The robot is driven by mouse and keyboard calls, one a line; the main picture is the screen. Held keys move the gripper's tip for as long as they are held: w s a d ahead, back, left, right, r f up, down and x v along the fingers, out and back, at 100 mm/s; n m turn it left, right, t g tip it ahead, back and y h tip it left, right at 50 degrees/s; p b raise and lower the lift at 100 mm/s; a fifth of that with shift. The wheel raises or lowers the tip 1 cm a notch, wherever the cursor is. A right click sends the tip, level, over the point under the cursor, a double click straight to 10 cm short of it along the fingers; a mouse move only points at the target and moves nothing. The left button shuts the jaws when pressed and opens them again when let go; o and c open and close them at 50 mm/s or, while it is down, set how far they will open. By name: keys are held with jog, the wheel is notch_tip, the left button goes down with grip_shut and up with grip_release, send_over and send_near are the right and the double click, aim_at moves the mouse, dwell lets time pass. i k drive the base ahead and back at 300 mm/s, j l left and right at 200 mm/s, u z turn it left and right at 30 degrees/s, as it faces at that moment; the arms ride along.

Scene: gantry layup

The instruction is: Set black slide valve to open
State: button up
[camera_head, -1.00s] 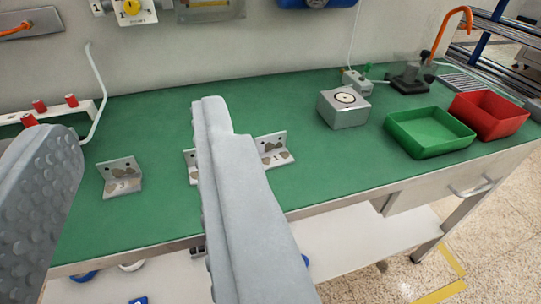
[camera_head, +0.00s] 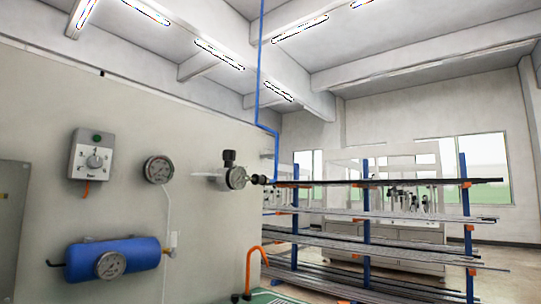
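A small black fitting (camera_head: 259,179) sits at the right end of a wall-mounted air line, near the panel's right edge. It looks like the black slide valve, but it is too small to tell its setting. A regulator with a black knob (camera_head: 229,159) and a round gauge (camera_head: 237,178) is just left of it. A blue pipe (camera_head: 259,85) drops from the ceiling to this line. My gripper is not in view, so its state is hidden.
A control box with a dial (camera_head: 92,156), a gauge (camera_head: 158,169) and a blue tank (camera_head: 112,258) are on the wall at left. A rack of long bars (camera_head: 366,235) stands at right. An orange curved handle (camera_head: 252,268) rises from the green bench top (camera_head: 268,297).

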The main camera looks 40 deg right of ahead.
aim_at(261, 180)
jog(key=z, duration=1.2)
